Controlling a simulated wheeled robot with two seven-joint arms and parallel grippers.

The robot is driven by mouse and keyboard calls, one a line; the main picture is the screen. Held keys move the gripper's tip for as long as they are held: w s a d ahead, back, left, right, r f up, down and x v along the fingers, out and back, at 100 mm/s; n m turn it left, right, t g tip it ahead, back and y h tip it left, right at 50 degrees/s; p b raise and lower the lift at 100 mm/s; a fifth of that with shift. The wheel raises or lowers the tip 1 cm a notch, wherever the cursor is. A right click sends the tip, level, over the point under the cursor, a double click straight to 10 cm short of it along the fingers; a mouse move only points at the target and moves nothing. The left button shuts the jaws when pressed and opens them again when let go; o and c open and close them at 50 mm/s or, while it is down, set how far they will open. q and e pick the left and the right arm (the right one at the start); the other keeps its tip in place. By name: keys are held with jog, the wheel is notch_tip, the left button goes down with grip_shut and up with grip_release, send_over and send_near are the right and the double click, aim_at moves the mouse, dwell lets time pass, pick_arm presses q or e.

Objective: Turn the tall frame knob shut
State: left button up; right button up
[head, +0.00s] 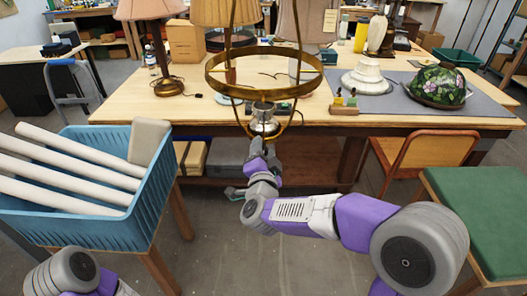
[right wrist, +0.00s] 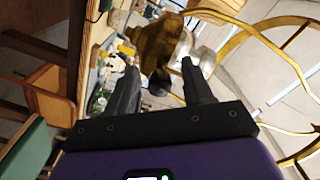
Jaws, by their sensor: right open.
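The tall brass frame, a ring on curved rods (head: 303,88), stands upright at the table's front edge in the head view. Its curved rods also show at the right of the right wrist view (right wrist: 262,38). A brass socket part (right wrist: 157,42) lies just beyond my right fingertips, with a small dark knob (right wrist: 158,84) showing between the fingers. My right gripper (right wrist: 160,70) is open, its fingers on either side of the knob with gaps visible. In the head view my right gripper (head: 266,142) is small, just below the shiny fitting (head: 263,122). My left gripper is out of frame.
The wooden table (head: 330,125) holds lamps, a wooden block with small bottles (head: 345,103) and a stained-glass shade (head: 437,85) on a grey mat. A blue crate (head: 70,225) with white tubes stands left. An orange chair (head: 425,150) and green-topped stool (head: 485,215) stand right.

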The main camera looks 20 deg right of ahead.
jog(key=v, duration=0.7)
jog(key=shift+s, duration=0.25)
jog(key=shift+a, duration=0.1)
notch_tip(320, 180, down, 26)
jog(key=a+n+g+y, duration=0.2)
jog(key=n+g+y, duration=0.3)
jog(key=n+g, duration=0.2)
jog(key=s+a+f+n+g+y, duration=0.2)
jog(key=s+f+g, duration=0.8)
jog(key=s+f, duration=1.1)
jog(key=shift+s+n+y, duration=0.2)
jog(key=shift+n+y, duration=0.9)
jog(key=shift+c, duration=0.5)
